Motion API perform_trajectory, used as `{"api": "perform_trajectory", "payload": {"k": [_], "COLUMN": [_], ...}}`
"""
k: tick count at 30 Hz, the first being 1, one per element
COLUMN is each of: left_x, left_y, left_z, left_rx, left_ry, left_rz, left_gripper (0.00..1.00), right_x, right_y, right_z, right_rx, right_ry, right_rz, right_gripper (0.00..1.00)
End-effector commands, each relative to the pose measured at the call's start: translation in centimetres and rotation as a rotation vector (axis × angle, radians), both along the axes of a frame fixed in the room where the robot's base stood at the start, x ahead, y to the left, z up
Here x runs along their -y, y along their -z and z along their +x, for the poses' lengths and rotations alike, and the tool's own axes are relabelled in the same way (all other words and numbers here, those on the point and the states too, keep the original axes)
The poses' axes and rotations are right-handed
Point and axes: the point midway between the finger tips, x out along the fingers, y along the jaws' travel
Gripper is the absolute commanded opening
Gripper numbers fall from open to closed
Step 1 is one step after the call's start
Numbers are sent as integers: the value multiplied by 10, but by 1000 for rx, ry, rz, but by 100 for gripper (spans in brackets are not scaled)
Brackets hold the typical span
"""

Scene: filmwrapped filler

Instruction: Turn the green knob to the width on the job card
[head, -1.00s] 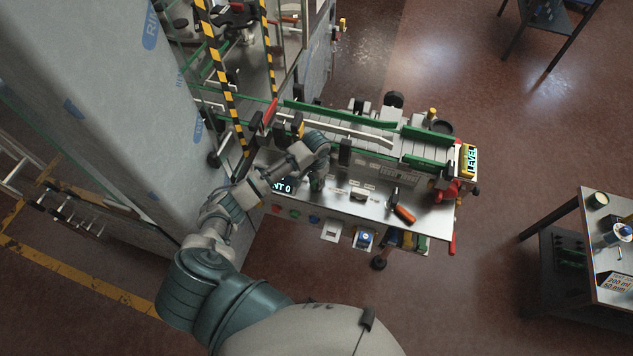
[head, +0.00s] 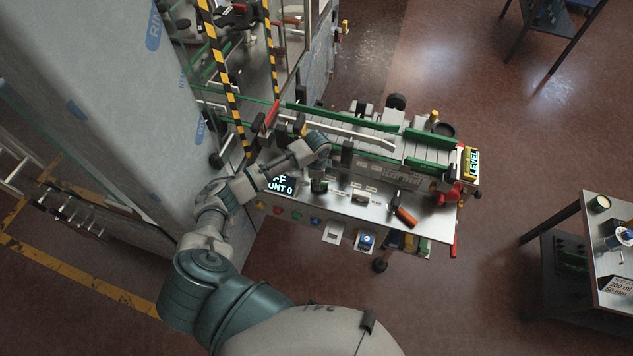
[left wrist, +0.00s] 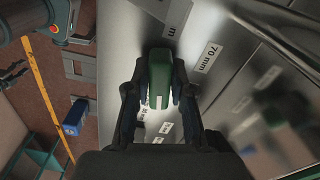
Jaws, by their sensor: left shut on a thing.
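The green knob (left wrist: 159,72) sits on the steel panel in the left wrist view, between the two dark fingers of my left gripper (left wrist: 159,90), which is shut on it. A white mark shows on the knob's lower end. A "70 mm" label (left wrist: 207,57) lies right of it; other labels above and below are partly cut off or covered. In the head view my left gripper (head: 319,184) is at the panel's front and the knob is hidden. The job card (head: 619,284) on the right table reads "200 ml" and "50 mm". My right gripper is not in view.
A lit display (head: 281,185) reads "UNT 0" beside my left arm. An orange-handled tool (head: 405,216) lies on the machine's top. Green conveyor rails (head: 345,117) run behind. The side table (head: 590,215) stands right, with open floor between.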

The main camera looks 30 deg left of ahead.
Motion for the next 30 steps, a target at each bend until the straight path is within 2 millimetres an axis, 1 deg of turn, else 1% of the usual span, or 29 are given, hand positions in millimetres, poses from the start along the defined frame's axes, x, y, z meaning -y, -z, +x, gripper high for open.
{"api": "perform_trajectory", "payload": {"k": [1,9,24,25,26,27,30], "left_x": [1,1,3,3,3,3,2], "left_y": [-3,-3,-2,-2,-2,-2,-1], "left_z": [4,5,4,4,4,3,3], "left_rx": [15,14,12,12,11,9,8], "left_ry": [20,101,116,116,116,116,116], "left_rz": [-3,-4,-6,-6,-6,-5,-4], "left_gripper": [0,0,0,30,38,48,48], "right_x": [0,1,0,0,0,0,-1], "right_y": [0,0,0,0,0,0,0], "right_z": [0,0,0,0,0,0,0], "right_rx": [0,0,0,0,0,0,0], "right_ry": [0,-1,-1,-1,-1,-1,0], "right_rz": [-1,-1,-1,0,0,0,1], "right_gripper": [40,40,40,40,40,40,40]}}
